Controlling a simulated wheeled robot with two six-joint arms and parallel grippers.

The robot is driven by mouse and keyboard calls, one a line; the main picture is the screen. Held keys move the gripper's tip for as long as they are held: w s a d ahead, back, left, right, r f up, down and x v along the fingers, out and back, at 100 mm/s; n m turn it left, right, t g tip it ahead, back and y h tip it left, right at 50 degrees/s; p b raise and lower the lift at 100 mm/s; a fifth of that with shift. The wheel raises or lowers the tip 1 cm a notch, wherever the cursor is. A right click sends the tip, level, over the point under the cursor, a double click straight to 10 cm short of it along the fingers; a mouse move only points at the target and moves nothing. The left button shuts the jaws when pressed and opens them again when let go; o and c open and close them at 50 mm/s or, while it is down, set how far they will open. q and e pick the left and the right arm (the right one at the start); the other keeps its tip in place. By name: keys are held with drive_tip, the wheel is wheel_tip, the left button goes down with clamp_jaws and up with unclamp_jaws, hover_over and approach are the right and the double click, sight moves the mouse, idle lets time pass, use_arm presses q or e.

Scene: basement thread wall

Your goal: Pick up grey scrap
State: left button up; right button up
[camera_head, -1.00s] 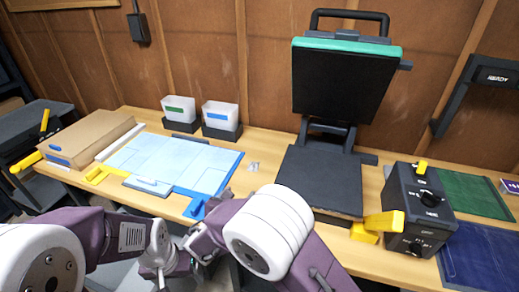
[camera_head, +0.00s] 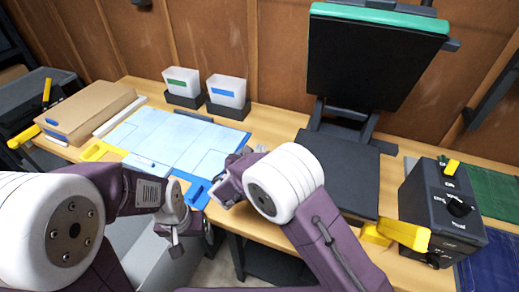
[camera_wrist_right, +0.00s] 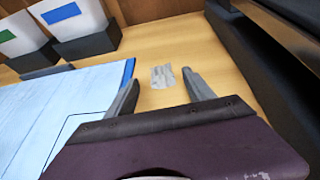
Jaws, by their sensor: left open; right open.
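The grey scrap (camera_wrist_right: 162,76) is a small, crumpled pale-grey piece lying on the wooden table in the right wrist view. My right gripper (camera_wrist_right: 160,90) is open and empty, with the scrap showing between and just beyond its two fingertips. In the head view the right gripper (camera_head: 232,172) is over the right part of the blue mat, and the scrap is hidden behind my arm. My left gripper (camera_head: 178,245) hangs in front of the table's front edge, open and away from the scrap.
A light-blue mat (camera_head: 172,137) lies left of the scrap. Two white bins with green (camera_head: 182,83) and blue (camera_head: 227,92) labels stand behind it in dark holders. A black heat press (camera_head: 345,170) stands close on the right, with a dark control box (camera_head: 440,210) beyond.

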sight(258, 150)
drive_tip(key=x, duration=0.3)
drive_tip(key=shift+f, duration=0.2)
drive_tip(key=shift+s+r, duration=0.1)
drive_tip(key=shift+r, duration=0.05)
drive_tip(key=shift+c, duration=0.6)
clamp_jaws()
wheel_tip(258, 150, up, 9)
drive_tip(key=shift+f+p, duration=0.1)
drive_tip(key=shift+p, duration=1)
drive_tip(key=shift+r, duration=0.6)
